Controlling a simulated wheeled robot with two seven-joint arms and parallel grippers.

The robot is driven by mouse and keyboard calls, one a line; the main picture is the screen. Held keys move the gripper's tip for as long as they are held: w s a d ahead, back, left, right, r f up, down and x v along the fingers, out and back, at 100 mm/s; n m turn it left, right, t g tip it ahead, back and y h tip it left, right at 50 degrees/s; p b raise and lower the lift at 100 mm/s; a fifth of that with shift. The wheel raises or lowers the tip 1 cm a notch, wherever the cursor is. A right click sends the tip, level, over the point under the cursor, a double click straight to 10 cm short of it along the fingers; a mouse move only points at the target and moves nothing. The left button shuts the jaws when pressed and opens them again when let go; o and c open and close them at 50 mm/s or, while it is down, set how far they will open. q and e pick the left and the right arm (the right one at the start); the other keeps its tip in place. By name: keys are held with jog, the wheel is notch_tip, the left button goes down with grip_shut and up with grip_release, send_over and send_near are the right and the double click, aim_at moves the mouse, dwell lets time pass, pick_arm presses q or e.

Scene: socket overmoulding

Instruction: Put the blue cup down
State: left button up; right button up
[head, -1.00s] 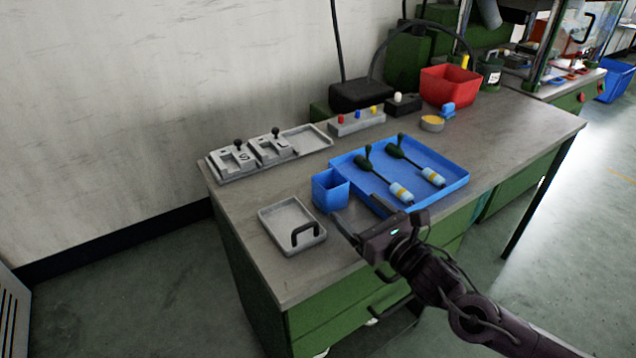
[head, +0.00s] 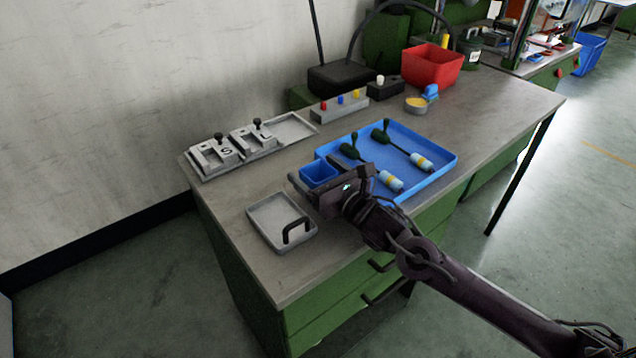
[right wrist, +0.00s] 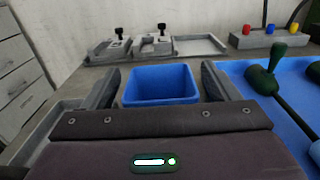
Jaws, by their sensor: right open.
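The blue cup (head: 318,172) is a square, open-topped container standing upright on the grey bench top, beside the left corner of the blue tray. My right gripper (head: 313,171) is around it, with one finger on either side. In the right wrist view the blue cup (right wrist: 161,84) sits between the two open fingers (right wrist: 160,88), with a visible gap on each side. The gripper hides the cup's lower front in the head view. My left gripper is not in view.
The blue tray (head: 440,178) holds two dark green-handled tools. A grey tray with a black handle (head: 265,212) lies close at the front left. Grey fixtures marked S and L (head: 212,160) stand behind. A red bin (head: 432,68) is at the back right.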

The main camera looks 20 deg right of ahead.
jog(key=shift+x, duration=0.85)
jog(key=c, duration=1.1)
